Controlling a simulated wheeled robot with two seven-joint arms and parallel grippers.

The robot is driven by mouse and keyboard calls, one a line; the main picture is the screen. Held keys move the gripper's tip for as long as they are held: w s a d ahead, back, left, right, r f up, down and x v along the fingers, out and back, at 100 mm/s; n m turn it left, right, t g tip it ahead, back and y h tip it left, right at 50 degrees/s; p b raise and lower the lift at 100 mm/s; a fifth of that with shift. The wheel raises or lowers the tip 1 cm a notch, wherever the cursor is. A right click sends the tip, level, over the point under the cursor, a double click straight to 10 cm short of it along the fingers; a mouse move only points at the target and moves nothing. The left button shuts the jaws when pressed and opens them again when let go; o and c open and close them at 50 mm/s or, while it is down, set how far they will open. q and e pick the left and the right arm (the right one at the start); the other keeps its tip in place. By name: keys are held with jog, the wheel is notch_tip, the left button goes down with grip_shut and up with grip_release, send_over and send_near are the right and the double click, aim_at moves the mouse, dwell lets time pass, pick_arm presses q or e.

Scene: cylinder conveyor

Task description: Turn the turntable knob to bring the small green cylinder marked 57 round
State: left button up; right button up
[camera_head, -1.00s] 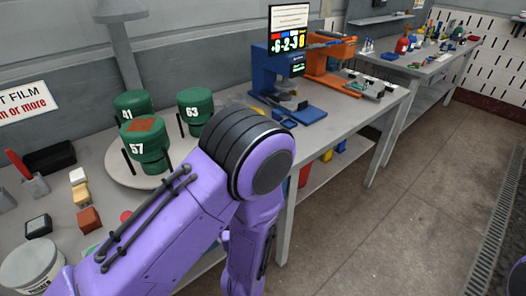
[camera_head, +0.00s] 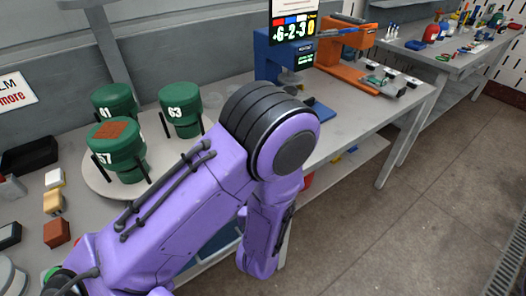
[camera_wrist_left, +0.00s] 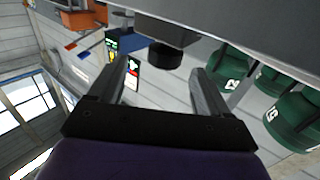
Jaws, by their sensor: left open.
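The green cylinder marked 57 (camera_head: 124,158) has a brown square on its lid. It stands at the front of the pale round turntable (camera_head: 93,180) in the head view. Green cylinders marked 63 (camera_head: 181,112) and, apparently, 41 (camera_head: 113,99) stand behind it. My left gripper (camera_wrist_left: 163,70) is open in the left wrist view. A dark round knob (camera_wrist_left: 168,62) shows between and beyond its fingertips, below a grey edge; I cannot tell whether they touch it. My forearm hangs in front of the table in the head view, where the left gripper is hidden. My right gripper is out of view.
Coloured blocks (camera_head: 56,232) and a black tray (camera_head: 30,155) lie left of the turntable. The floor right of the table is clear.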

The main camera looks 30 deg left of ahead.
pick_arm(q)
jog(key=w+a, duration=0.1)
jog(key=w+a+r+p, duration=0.1)
jog(key=a, duration=0.1)
jog(key=shift+w, duration=0.25)
jog(key=x, duration=0.4)
jog(key=p+x, duration=0.1)
jog(key=shift+w+a+f, duration=0.1)
jog(key=shift+w+f, duration=0.2)
jog(key=shift+w, duration=0.15)
jog(key=shift+s+r, duration=0.1)
jog(key=shift+r, duration=0.05)
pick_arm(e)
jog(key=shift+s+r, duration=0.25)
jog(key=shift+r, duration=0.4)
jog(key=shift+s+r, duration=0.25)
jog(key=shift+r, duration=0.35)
pick_arm(q)
jog(key=c, duration=1)
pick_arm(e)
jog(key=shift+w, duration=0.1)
pick_arm(q)
jog(key=shift+o, duration=0.2)
